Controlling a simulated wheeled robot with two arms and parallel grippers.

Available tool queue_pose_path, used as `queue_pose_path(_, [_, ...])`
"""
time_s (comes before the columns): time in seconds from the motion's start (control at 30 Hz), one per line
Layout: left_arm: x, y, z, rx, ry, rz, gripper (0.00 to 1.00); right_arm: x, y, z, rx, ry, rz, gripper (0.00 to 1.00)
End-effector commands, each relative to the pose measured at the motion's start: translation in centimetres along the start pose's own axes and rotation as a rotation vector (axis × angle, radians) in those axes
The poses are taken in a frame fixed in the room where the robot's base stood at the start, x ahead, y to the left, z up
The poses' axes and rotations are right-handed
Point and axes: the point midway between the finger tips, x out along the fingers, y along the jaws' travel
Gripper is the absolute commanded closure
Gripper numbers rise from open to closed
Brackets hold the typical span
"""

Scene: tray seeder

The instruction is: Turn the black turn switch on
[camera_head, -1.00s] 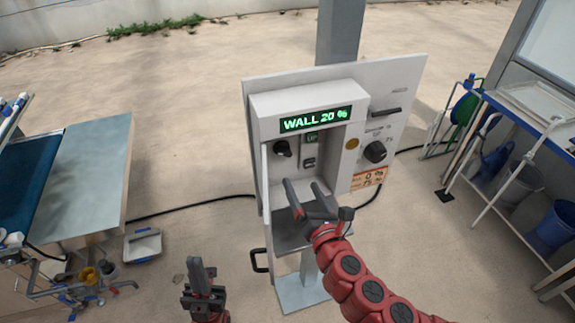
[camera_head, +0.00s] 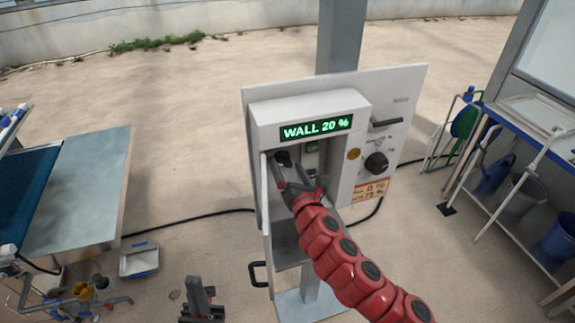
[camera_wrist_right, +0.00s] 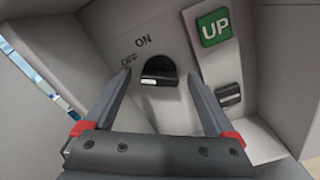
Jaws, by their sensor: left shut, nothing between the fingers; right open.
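The black turn switch (camera_wrist_right: 160,70) sits on the inner back panel of the open control box. ON is printed above it and OFF at its upper left in the right wrist view. A pale mark shows on the knob's lower left. In the head view the switch (camera_head: 283,158) is partly hidden by my right gripper (camera_head: 290,170). That gripper (camera_wrist_right: 162,82) is open, with one finger on each side of the switch and nothing held. Contact cannot be told. My left gripper (camera_head: 197,286) is shut and empty, low in front of the box.
The control box (camera_head: 262,115) has a "WALL 20 %" display, side walls and an open door (camera_head: 266,225) at left. A green UP button (camera_wrist_right: 214,27) and another small switch (camera_wrist_right: 229,94) are right of the turn switch. A black dial (camera_head: 376,163) is on the outer panel.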

Motion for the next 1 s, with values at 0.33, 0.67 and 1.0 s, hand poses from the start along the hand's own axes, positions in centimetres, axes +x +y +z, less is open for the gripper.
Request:
queue_pose_path(0.33, [0.03,0.0,0.0,0.0,0.0,0.0,1.0,0.16,-0.04,-0.01,0.0,0.0,0.0,0.17])
queue_pose_path(0.67, [0.02,0.0,0.0,0.0,0.0,0.0,1.0,0.15,-0.04,0.0,0.0,-0.001,0.0,0.77])
queue_pose_path(1.0, [-0.13,0.01,0.02,0.0,0.0,0.0,1.0,0.16,-0.08,-0.02,0.02,-0.001,0.0,0.96])
